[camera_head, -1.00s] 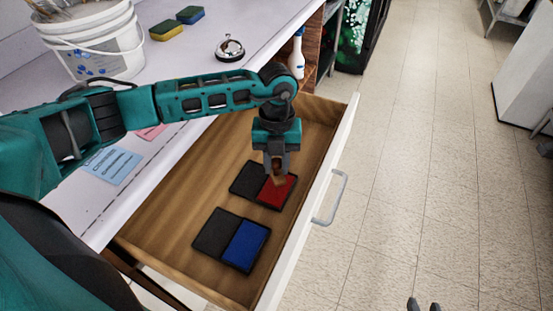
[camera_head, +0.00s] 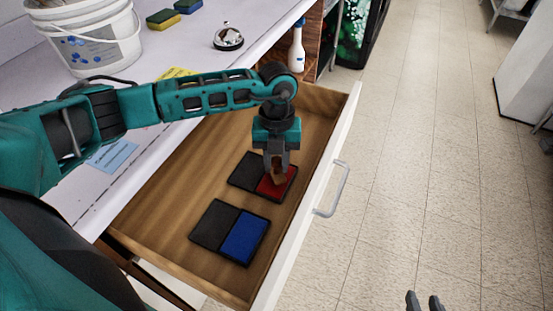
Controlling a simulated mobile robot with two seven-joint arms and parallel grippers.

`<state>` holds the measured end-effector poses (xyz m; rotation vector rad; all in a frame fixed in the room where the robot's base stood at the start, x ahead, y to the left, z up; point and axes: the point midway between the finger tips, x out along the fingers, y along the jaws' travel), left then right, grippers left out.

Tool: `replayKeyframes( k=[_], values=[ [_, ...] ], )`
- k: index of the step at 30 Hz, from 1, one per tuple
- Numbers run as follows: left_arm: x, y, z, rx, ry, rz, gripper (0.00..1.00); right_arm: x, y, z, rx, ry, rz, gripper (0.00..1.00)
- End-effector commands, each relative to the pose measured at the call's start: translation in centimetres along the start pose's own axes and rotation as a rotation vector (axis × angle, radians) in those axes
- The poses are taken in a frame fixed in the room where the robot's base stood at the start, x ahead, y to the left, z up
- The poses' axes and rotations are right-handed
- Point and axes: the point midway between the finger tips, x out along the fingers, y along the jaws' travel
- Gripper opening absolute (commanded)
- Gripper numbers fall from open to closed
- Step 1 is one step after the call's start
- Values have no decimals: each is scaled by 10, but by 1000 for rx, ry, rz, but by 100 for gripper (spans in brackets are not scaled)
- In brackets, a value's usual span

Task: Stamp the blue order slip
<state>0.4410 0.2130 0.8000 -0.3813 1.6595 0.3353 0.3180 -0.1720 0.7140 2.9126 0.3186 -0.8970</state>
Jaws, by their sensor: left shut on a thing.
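The blue order slip (camera_head: 113,156) lies on the white counter, partly hidden by my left arm. My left gripper (camera_head: 277,168) points down into the open drawer and is shut on a small brown stamp (camera_head: 278,177). The stamp is at the red ink pad (camera_head: 276,188); I cannot tell if it touches. A blue ink pad (camera_head: 243,237) lies nearer in the drawer, its black lid open beside it. My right gripper (camera_head: 424,301) shows only its fingertips at the bottom edge, apart and empty, over the floor.
The wooden drawer (camera_head: 170,205) is pulled out, with its white front and handle (camera_head: 332,190) on the right. A yellow slip (camera_head: 176,73) shows behind my arm. A bucket (camera_head: 95,40), sponges (camera_head: 162,19), a bell (camera_head: 228,37) and a spray bottle (camera_head: 297,45) stand farther back.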

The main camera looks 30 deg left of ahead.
Motion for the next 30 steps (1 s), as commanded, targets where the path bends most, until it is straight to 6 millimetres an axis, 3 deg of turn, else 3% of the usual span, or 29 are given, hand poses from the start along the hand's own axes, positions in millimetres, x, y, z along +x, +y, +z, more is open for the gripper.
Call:
replayKeyframes(
  k=[30],
  values=[
    [10,0,1,0,0,0,9,5,2,9,0,-6,4,38]
  ],
)
